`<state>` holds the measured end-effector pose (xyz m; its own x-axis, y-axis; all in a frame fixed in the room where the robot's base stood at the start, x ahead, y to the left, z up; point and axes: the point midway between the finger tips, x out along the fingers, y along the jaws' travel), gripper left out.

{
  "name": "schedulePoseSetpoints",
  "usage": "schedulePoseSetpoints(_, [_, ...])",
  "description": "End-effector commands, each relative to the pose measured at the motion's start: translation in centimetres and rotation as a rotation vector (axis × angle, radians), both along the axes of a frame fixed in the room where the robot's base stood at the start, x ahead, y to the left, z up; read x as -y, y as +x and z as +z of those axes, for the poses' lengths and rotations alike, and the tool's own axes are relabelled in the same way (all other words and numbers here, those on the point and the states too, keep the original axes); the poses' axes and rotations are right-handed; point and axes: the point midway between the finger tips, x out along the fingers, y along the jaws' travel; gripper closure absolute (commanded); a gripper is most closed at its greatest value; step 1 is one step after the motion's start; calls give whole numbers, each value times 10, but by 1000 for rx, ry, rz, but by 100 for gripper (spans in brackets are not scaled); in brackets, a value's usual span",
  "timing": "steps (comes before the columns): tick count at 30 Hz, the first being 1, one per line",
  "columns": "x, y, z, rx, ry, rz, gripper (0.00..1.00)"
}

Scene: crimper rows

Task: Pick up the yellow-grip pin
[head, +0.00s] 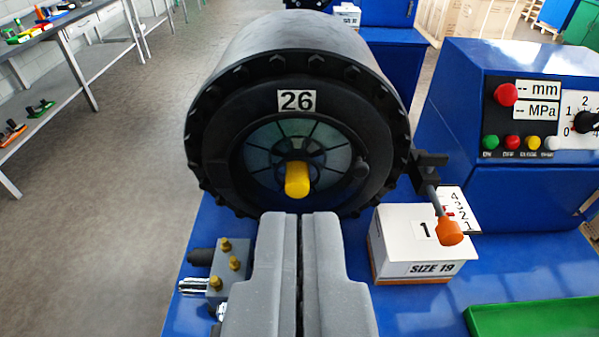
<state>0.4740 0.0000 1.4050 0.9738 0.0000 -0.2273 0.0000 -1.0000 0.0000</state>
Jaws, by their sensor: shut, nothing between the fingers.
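The yellow-grip pin (297,179) sits at the middle of the round black crimper face, its yellow end pointing toward me. The crimper (225,165) carries a label reading 26 above the pin. My gripper (299,218) is in front of and just below the pin in the picture, its two grey fingers closed together with nothing between them. The fingers appear apart from the pin. The pin's shaft behind the yellow grip is hidden.
An orange-tipped handle (450,231) sticks out right of the crimper, over a white SIZE 19 box (392,245). A brass-fitted valve block (228,285) stands lower left. A control panel (515,125) and green tray (535,318) are at right. Shelves (70,60) stand far left.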

Motion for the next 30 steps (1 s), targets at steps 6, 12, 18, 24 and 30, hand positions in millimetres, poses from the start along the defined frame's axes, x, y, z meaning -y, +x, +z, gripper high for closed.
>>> schedulePoseSetpoints(6, [0,1,0,0,-1,2,81])
schedulePoseSetpoints(12, [-20,39,-10,-2,-21,76,39])
schedulePoseSetpoints(18, [-51,105,-49,10,-67,158,39])
schedulePoseSetpoints(24, [-59,145,-106,-5,-156,123,39])
schedulePoseSetpoints(30, [-46,151,-172,-84,-317,31,39])
